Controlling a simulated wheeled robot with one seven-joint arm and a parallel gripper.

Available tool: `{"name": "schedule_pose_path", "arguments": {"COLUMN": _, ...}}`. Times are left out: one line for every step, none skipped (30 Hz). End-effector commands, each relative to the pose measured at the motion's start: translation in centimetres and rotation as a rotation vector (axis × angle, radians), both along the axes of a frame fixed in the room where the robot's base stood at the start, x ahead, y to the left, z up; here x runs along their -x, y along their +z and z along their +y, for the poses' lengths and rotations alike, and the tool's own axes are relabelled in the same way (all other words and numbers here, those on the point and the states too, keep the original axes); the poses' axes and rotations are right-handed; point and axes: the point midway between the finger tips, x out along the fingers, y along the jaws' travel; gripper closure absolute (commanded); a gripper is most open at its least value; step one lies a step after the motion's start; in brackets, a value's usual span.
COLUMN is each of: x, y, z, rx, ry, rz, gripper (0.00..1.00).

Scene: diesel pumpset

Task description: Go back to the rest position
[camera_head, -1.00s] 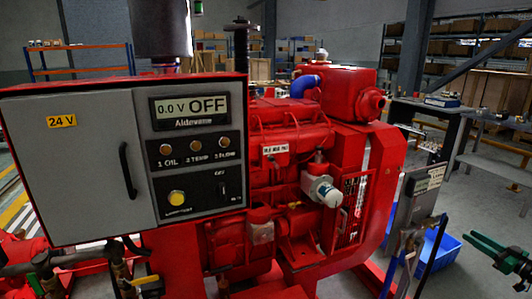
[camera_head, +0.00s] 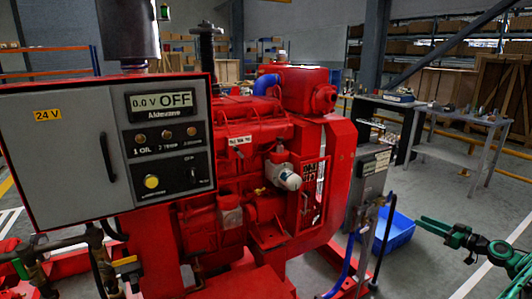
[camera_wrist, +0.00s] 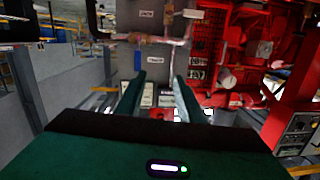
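My green gripper (camera_head: 424,226) shows at the right edge of the head view, reaching in from the right over open floor. It is apart from the red diesel pumpset (camera_head: 335,185) and the blue bin (camera_head: 398,232). In the wrist view, the two green fingers of my gripper (camera_wrist: 159,82) stand apart with nothing between them. Beyond them are a grey panel with labels, pipes and red machine parts.
A grey control box (camera_head: 75,150) reading "0.0 V OFF" stands at the left. A small grey panel (camera_head: 372,172) stands on a post beside the pumpset. A workbench (camera_head: 455,118) with small parts is at the back right.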

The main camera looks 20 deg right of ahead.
Motion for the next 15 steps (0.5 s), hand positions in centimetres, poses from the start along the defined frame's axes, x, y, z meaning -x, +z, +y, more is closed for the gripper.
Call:
{"name": "schedule_pose_path", "arguments": {"x": -0.3, "y": 0.6, "z": 0.4, "rx": 0.002, "ry": 0.009, "rz": 0.022, "gripper": 0.66}}
{"name": "schedule_pose_path", "arguments": {"x": -0.5, "y": 0.7, "z": 0.6, "rx": 0.001, "ry": 0.015, "rz": 0.036, "gripper": 0.66}}
{"name": "schedule_pose_path", "arguments": {"x": -0.9, "y": 0.9, "z": 1.1, "rx": 0.0, "ry": 0.026, "rz": 0.055, "gripper": 0.66}}
{"name": "schedule_pose_path", "arguments": {"x": -1.2, "y": 0.9, "z": 1.6, "rx": -0.001, "ry": 0.033, "rz": 0.071, "gripper": 0.66}}
{"name": "schedule_pose_path", "arguments": {"x": -1.5, "y": 1.1, "z": 2.0, "rx": -0.002, "ry": 0.041, "rz": 0.089, "gripper": 0.66}}
{"name": "schedule_pose_path", "arguments": {"x": -1.9, "y": 1.2, "z": 2.6, "rx": -0.004, "ry": 0.052, "rz": 0.111, "gripper": 0.66}}
{"name": "schedule_pose_path", "arguments": {"x": -2.3, "y": 1.4, "z": 3.2, "rx": -0.004, "ry": 0.06, "rz": 0.131, "gripper": 0.66}}
{"name": "schedule_pose_path", "arguments": {"x": -2.6, "y": 1.5, "z": 3.6, "rx": -0.005, "ry": 0.067, "rz": 0.15, "gripper": 0.66}}
{"name": "schedule_pose_path", "arguments": {"x": -3.0, "y": 1.7, "z": 4.5, "rx": -0.005, "ry": 0.08, "rz": 0.179, "gripper": 0.66}}
{"name": "schedule_pose_path", "arguments": {"x": -3.4, "y": 1.9, "z": 5.1, "rx": -0.006, "ry": 0.089, "rz": 0.206, "gripper": 0.66}}
{"name": "schedule_pose_path", "arguments": {"x": -3.8, "y": 2.1, "z": 5.8, "rx": -0.005, "ry": 0.099, "rz": 0.231, "gripper": 0.66}}
{"name": "schedule_pose_path", "arguments": {"x": -4.3, "y": 2.4, "z": 6.9, "rx": -0.004, "ry": 0.112, "rz": 0.271, "gripper": 0.66}}
{"name": "schedule_pose_path", "arguments": {"x": -4.6, "y": 2.7, "z": 7.8, "rx": -0.004, "ry": 0.121, "rz": 0.304, "gripper": 0.66}}
{"name": "schedule_pose_path", "arguments": {"x": -5.0, "y": 3.0, "z": 8.7, "rx": -0.002, "ry": 0.13, "rz": 0.338, "gripper": 0.66}}
{"name": "schedule_pose_path", "arguments": {"x": -5.3, "y": 3.3, "z": 10.0, "rx": 0.0, "ry": 0.142, "rz": 0.387, "gripper": 0.66}}
